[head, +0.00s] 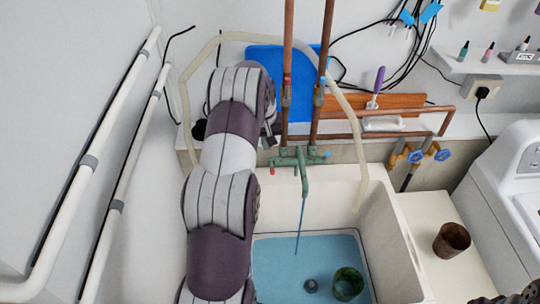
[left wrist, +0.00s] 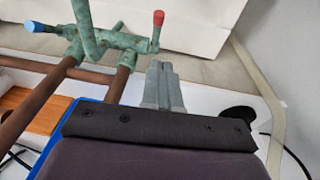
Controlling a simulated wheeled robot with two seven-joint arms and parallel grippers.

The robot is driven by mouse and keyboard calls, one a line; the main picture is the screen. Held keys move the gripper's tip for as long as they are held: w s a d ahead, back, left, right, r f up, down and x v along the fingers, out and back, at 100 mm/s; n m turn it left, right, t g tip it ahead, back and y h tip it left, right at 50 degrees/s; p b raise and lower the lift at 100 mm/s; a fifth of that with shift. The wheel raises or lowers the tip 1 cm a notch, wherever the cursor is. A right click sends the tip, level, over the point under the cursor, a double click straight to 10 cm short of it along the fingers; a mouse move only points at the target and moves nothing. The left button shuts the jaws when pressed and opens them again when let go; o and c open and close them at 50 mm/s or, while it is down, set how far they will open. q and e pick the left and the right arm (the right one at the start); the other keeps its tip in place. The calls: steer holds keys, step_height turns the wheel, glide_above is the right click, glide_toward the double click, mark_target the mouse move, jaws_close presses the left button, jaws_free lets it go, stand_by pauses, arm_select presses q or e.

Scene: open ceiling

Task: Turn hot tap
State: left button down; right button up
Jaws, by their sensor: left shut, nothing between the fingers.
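The green, weathered tap (head: 302,160) stands at the back of the sink on copper pipes. Its red-tipped hot handle (head: 272,171) is on the left and its blue-tipped cold handle (head: 327,154) on the right. In the left wrist view the red tip (left wrist: 158,18) stands just beyond my left gripper (left wrist: 160,66). The gripper's fingers are shut and empty, pointing towards the hot handle with a small apparent gap. In the head view the left gripper (head: 269,139) is partly hidden by my arm, just above the hot handle.
The white sink (head: 383,222) holds blue water, a plug (head: 311,285) and a green cup (head: 347,284). A thin blue stream hangs below the spout. Copper pipes (head: 288,60) rise close beside my left gripper. A brown pot (head: 451,240) stands on the right ledge.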

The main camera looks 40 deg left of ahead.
mark_target(271, 167)
arm_select(q)
steer(key=f+p, duration=0.1)
steer(key=f, duration=0.1)
steer(key=f+p, duration=0.1)
steer(key=f, duration=0.1)
steer(key=d+f+p, duration=0.1)
steer(key=f, duration=0.1)
steer(key=shift+d+f, duration=0.1)
steer(key=shift+f, duration=0.15)
steer(key=shift+w+f, duration=0.1)
steer(key=shift+f, duration=0.4)
steer(key=shift+d, duration=0.1)
